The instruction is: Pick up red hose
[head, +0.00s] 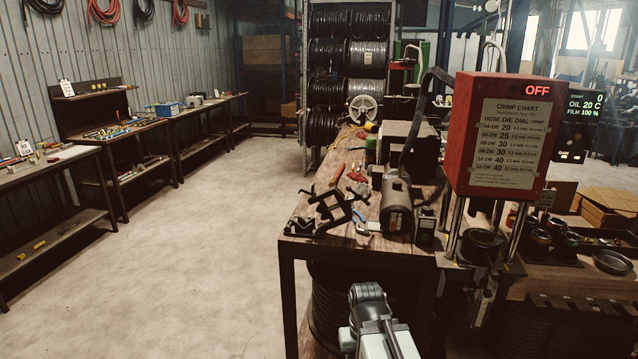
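A red hose coil (103,11) hangs high on the corrugated wall at the far left in the head view, cut off by the top edge. A second, smaller red coil (181,11) hangs farther along the same wall. A short thin red piece (337,174) lies on the wooden workbench; I cannot tell if it is a hose. Part of my arm shows at the bottom centre, in front of the bench and well apart from all of these. No gripper fingers show.
The wooden workbench (335,240) carries a black clamp-like fixture (328,209), a motor (397,203) and the red crimper box (500,135) marked OFF. Low benches (75,155) line the left wall. The concrete floor (190,260) between is clear. Hose reels (348,60) stand at the back.

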